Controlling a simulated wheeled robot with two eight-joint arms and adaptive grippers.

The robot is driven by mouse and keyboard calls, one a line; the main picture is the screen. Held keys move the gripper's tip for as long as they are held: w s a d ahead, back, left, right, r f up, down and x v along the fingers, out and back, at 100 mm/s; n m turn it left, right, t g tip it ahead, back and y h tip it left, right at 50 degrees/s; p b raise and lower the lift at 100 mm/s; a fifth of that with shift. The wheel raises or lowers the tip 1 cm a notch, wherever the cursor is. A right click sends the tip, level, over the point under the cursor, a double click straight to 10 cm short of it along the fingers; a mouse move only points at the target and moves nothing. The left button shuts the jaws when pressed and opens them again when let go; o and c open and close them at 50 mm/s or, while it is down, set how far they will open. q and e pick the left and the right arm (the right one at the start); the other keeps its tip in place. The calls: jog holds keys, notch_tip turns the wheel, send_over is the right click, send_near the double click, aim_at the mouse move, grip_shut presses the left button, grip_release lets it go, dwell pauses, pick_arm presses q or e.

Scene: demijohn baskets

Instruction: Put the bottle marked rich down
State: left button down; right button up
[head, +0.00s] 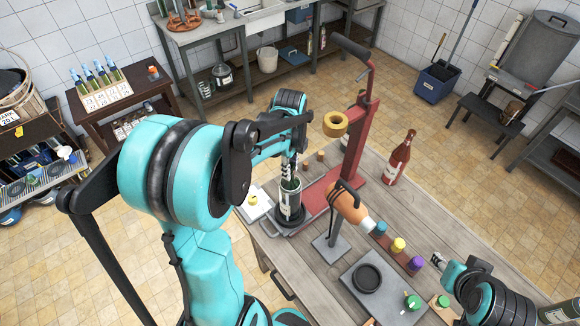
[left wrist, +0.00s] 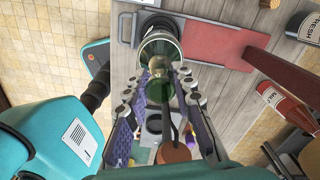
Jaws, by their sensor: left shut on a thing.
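My left gripper (head: 289,168) is shut on the neck of a dark green bottle (head: 289,203) with a pale label. The bottle is upright, over a round dark base beside the red stand (head: 362,140). I cannot tell whether its bottom touches that base, and I cannot read its label. In the left wrist view the green bottle (left wrist: 160,62) lies between the fingers, seen from its neck end. My right gripper (head: 438,260) is at the lower right, near the coloured caps; its opening is too small to judge.
A red-brown bottle (head: 400,160) stands right of the red stand. An orange-brown tool (head: 346,202) on a grey post, coloured caps (head: 398,245) and a grey plate (head: 378,290) with a dark ring occupy the front. Bare wood (head: 460,215) shows at the right.

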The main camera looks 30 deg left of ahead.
pick_arm(q)
jog(key=c, duration=1.3)
grip_release()
jog(key=shift+r, duration=0.3)
notch_tip(320, 180, up, 11)
jog(key=s+d+n+t, duration=0.2)
jog(key=s+d+n, duration=0.1)
jog(key=n, duration=0.3)
jog(key=s+d+f+n+t, duration=0.1)
jog(key=s+d+n+t, duration=0.1)
jog(key=s+d+n, duration=0.2)
jog(key=s+d+f+n+t, duration=0.1)
jog(key=s+d+n+t, duration=0.2)
jog(key=n, duration=0.5)
jog(key=shift+s+d+f+p, duration=0.2)
jog(key=shift+s+d+p, duration=0.2)
jog(key=shift+s, duration=0.15)
jog(key=shift+a+f, duration=0.1)
